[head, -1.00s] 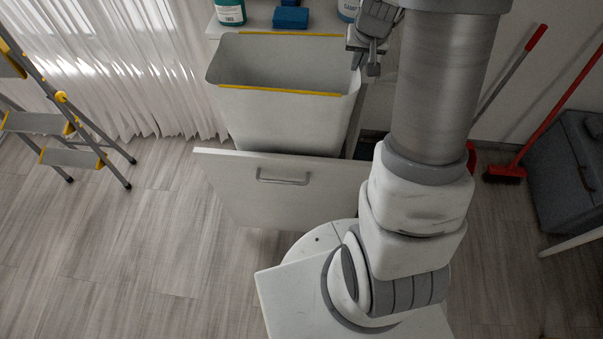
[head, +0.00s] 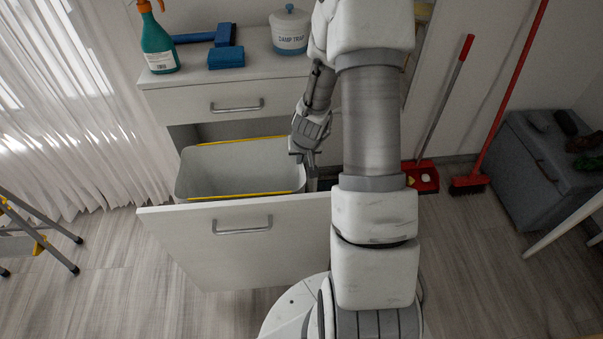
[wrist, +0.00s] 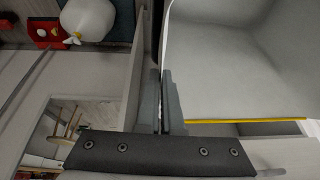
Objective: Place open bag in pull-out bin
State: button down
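The pull-out bin (head: 240,180) is a light grey open-topped tub with yellow strips along its front and back rims. It sits in the pulled-out white drawer (head: 180,225); its inside looks empty. I cannot tell whether the yellow-edged lining is the open bag. The tub also shows at the right of the wrist view (wrist: 240,60). My gripper (head: 303,160) is at the tub's right end, pointing down. In the wrist view its fingers (wrist: 163,100) are close together beside the tub's edge, a thin gap between them. Whether they pinch that edge is unclear.
A plump white bag-like thing (wrist: 88,18) lies by a red dustpan (wrist: 45,30) in the wrist view. The counter (head: 190,85) holds a green spray bottle (head: 157,45), blue brush (head: 226,57) and white canister (head: 290,32). A stepladder (head: 35,240) stands left; a red broom (head: 470,180) right.

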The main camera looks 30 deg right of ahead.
aim_at(301, 169)
jog(key=shift+f+b, duration=0.8)
jog(key=shift+f, duration=1.45)
jog(key=shift+f+b, duration=0.65)
jog(key=shift+b, duration=0.05)
jog(key=c, duration=1.1)
grip_release()
jog(key=shift+r, duration=0.1)
jog(key=shift+r+p, duration=0.6)
jog(key=shift+p, duration=0.1)
jog(key=p+v, duration=0.3)
jog(key=v, duration=0.9)
jog(key=shift+p, duration=0.4)
